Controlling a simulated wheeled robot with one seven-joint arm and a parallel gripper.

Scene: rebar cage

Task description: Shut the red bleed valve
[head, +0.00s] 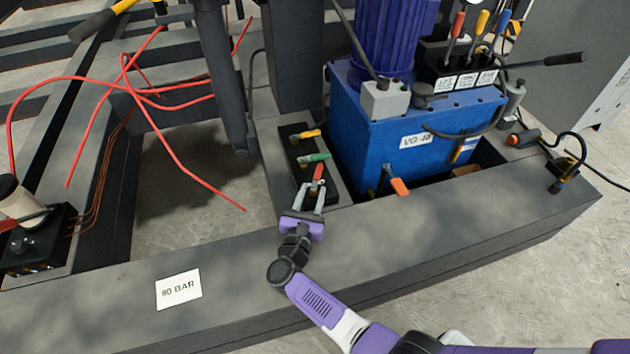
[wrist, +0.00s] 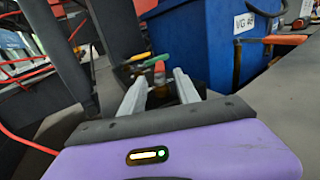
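The red bleed valve handle (head: 319,171) is at the near end of a dark valve block (head: 331,188), beside a green handle (head: 318,157) and a yellow handle (head: 309,134). My gripper (head: 311,188) reaches over the block from the near side. Its two fingers are apart. In the wrist view the red handle (wrist: 159,67) shows in the gap between the fingertips (wrist: 158,82), with clear space on both sides. I cannot tell whether either finger touches it. The green handle lies just beyond in that view. The lower part of the valve is partly hidden by the fingers.
A blue tank (head: 372,133) marked VG 46 stands right of the block, with an orange-handled lever (head: 399,186) at its front. Loose red hoses (head: 181,160) lie on the left. A dark post (head: 226,80) stands left of the block. A "90 BAR" card (head: 179,289) lies on the near beam.

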